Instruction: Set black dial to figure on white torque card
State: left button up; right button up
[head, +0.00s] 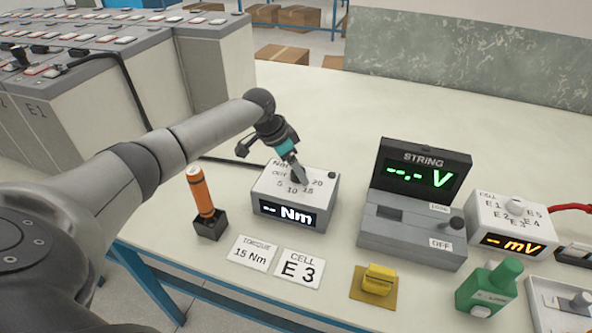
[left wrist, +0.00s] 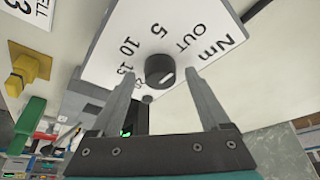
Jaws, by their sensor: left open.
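The torque box (head: 297,193) is white with a grey front and a display reading "-- Nm". Its top carries the figures 5, 10, 15 and 20 and the word OUT. The black dial (left wrist: 160,70) sits among them in the left wrist view, with a white mark at its lower right; which figure that marks is unclear. My left gripper (head: 298,181) is over the box top, open, its fingers on either side of the dial in the left wrist view (left wrist: 160,79). Contact cannot be told. The white torque card (head: 254,252) reads 15 Nm. My right gripper is out of view.
An orange-handled tool (head: 201,193) stands in a black holder left of the box. The cell card (head: 299,268) reads E 3. A STRING meter (head: 415,205), a mV box (head: 512,222), a yellow block (head: 378,280) and a green handle (head: 488,287) stand to the right.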

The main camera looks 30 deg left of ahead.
pick_arm(q)
jog(key=shift+f, duration=0.15)
grip_shut()
dwell(0.6)
